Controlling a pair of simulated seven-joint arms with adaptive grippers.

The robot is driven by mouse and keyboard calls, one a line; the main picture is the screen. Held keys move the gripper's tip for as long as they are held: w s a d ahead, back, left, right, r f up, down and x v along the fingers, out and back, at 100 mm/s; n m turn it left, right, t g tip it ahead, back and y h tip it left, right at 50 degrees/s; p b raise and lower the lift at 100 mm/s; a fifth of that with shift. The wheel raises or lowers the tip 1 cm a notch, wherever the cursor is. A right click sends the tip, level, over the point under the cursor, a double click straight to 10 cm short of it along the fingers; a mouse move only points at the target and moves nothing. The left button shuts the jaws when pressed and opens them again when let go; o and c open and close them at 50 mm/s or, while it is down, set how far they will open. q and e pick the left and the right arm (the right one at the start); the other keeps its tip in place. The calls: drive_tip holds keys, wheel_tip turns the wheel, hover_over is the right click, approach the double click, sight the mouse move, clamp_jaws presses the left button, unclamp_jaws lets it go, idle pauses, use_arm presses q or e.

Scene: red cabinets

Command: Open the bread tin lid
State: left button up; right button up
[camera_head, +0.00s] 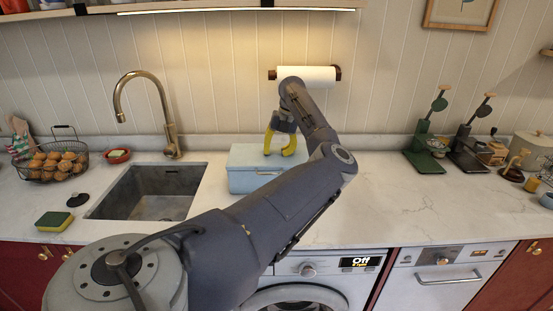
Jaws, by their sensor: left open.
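A pale blue bread tin (240,181) with its lid (246,155) closed stands on the counter to the right of the sink. A small handle shows on its front. My left gripper (280,151), with yellow fingers, is open over the lid's top, pointing down. I cannot tell whether its fingertips touch the lid. My left arm crosses in front of the tin and hides its right part. My right gripper is not in view.
A sink (150,192) with a brass tap (168,120) is at the left, near a wire basket (58,160). A paper towel roll (305,74) hangs on the wall behind. Green and dark stands (425,150) are at the right. Bare counter (400,215) lies right of the arm.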

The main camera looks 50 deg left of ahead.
use_arm(q)
drive_tip(key=shift+o, duration=0.2)
drive_tip(key=shift+w+d+r, duration=0.15)
drive_tip(key=shift+w+d, duration=0.15)
drive_tip(key=shift+d, duration=0.1)
drive_tip(key=shift+o, duration=1.2)
drive_tip(key=shift+w+d+r, duration=0.1)
drive_tip(key=shift+r, duration=0.25)
drive_tip(key=shift+w+d+r, duration=0.1)
drive_tip(key=shift+w+r, duration=0.1)
drive_tip(key=shift+r, duration=1.75)
